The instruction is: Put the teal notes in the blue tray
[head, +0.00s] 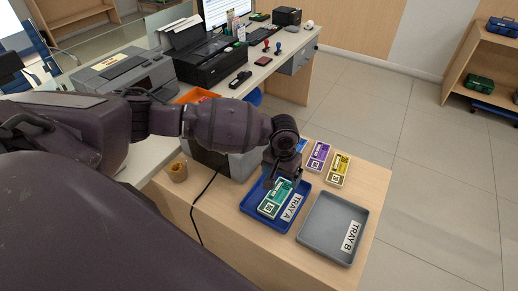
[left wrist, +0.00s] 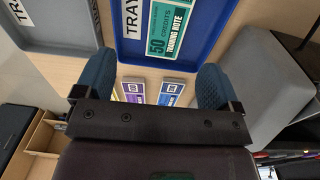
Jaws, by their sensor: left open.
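The teal notes (head: 273,205) lie in the blue tray (head: 247,207), which has a TRAY A label on its right side. The teal bundle also shows in the left wrist view (left wrist: 169,30), lying inside the blue tray (left wrist: 128,48). My left gripper (head: 272,181) is above the far part of the blue tray, close to the notes, and hides part of them. In the left wrist view its two fingers (left wrist: 155,68) stand wide apart with nothing held between them. My right gripper is not in view.
An empty grey tray (head: 318,240) labelled TRAY B stands to the right. Purple notes (head: 319,156) and yellow notes (head: 339,170) lie behind the trays. Blue notes (left wrist: 171,92) show in the left wrist view. A grey machine (head: 232,163) stands left of the blue tray.

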